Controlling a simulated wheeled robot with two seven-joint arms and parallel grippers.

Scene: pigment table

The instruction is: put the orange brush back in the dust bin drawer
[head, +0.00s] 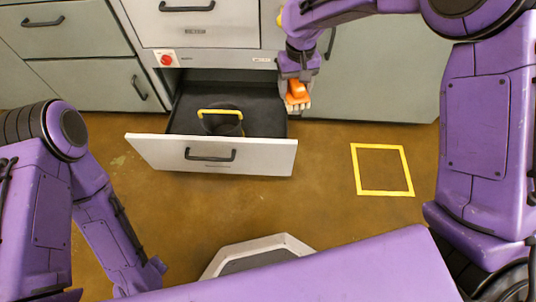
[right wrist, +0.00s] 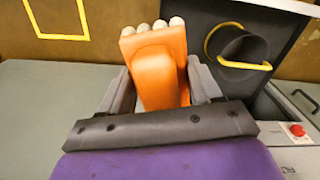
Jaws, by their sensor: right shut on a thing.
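The orange brush (head: 297,91) has pale bristles at its lower end. My right gripper (head: 297,80) is shut on it and holds it just right of the open drawer's back right corner in the head view. The brush also shows in the right wrist view (right wrist: 158,70), between the two grey fingers. The dust bin drawer (head: 270,158) is pulled open low in the cabinet. Inside it stands a dark round bin with a yellow handle (head: 221,112), also seen in the right wrist view (right wrist: 243,48). My left arm is low at the left; its gripper is not clearly visible.
The grey cabinet fronts (head: 375,80) stand behind and beside the drawer. A red button (head: 166,60) is above the drawer's left side. A yellow square outline (head: 382,193) marks the floor at the right. The floor between drawer and square is clear.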

